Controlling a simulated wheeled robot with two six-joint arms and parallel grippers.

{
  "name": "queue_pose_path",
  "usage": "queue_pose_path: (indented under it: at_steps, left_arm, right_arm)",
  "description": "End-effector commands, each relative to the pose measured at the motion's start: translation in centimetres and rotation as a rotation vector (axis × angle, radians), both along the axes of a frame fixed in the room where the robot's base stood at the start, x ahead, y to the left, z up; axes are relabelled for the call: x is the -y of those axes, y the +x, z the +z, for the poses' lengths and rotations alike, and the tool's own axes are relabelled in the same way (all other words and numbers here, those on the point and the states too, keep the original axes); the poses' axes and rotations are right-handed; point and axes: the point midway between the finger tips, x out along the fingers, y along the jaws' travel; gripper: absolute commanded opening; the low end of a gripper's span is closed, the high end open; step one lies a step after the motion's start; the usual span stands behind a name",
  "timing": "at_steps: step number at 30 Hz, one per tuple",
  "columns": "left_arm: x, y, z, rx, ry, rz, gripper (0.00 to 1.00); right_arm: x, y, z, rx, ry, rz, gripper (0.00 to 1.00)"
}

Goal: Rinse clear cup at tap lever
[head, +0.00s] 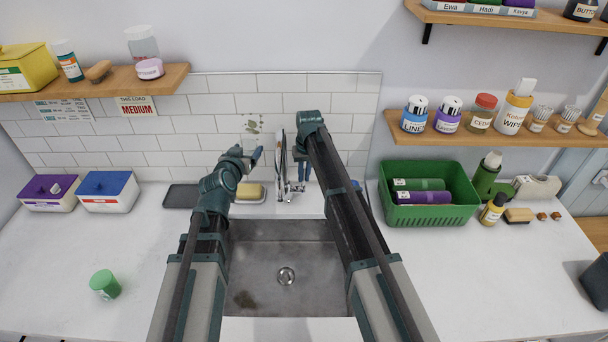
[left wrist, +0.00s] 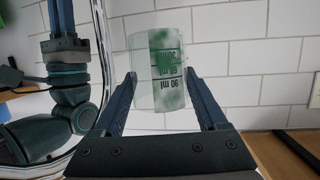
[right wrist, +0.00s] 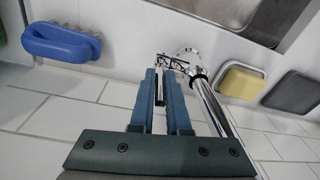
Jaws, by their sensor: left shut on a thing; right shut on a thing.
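The clear cup (left wrist: 158,80) has dark measuring marks and green smears; in the left wrist view it sits between both fingers of my left gripper (left wrist: 165,110). In the head view the cup shows faintly against the tiles (head: 253,124), above my left gripper (head: 256,158). The chrome tap (head: 282,165) rises behind the sink, right of the cup. My right gripper (right wrist: 160,85) is shut on the thin tap lever (right wrist: 158,88), which is mostly hidden between its fingers. The tap's chrome pipe (right wrist: 212,108) runs beside it. I cannot see any water running.
The steel sink (head: 318,242) lies below, empty but for a dark stain. A yellow sponge (head: 250,191) sits in a dish beside the tap. Shelves flank the tap. The counter at left is mostly clear.

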Motion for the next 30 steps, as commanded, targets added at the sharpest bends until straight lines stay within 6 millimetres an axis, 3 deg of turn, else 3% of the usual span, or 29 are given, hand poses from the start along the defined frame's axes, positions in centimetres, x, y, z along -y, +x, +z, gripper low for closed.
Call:
queue_pose_path:
  at_steps: [1,12,13,18,30]
  left_arm:
    - [0.00,0.00,-0.13,0.000,0.000,0.000,0.22]
    - [0.00,0.00,-0.14,0.000,0.000,0.000,0.22]
    - [0.00,0.00,-0.14,0.000,0.000,0.000,0.22]
    - [0.00,0.00,-0.13,0.000,0.000,0.000,0.22]
    - [0.00,0.01,0.24,0.000,0.000,0.000,0.22]
  right_arm:
    - [0.08,-0.71,-0.09,0.025,0.000,0.000,0.00]
    - [0.02,-0.50,-0.02,0.060,0.000,0.000,0.00]
    - [0.02,-0.50,-0.02,0.060,0.000,0.000,0.18]
    - [0.02,-0.49,-0.01,0.060,0.000,0.000,0.44]
    - [0.03,-0.51,0.35,0.060,0.000,0.000,0.44]
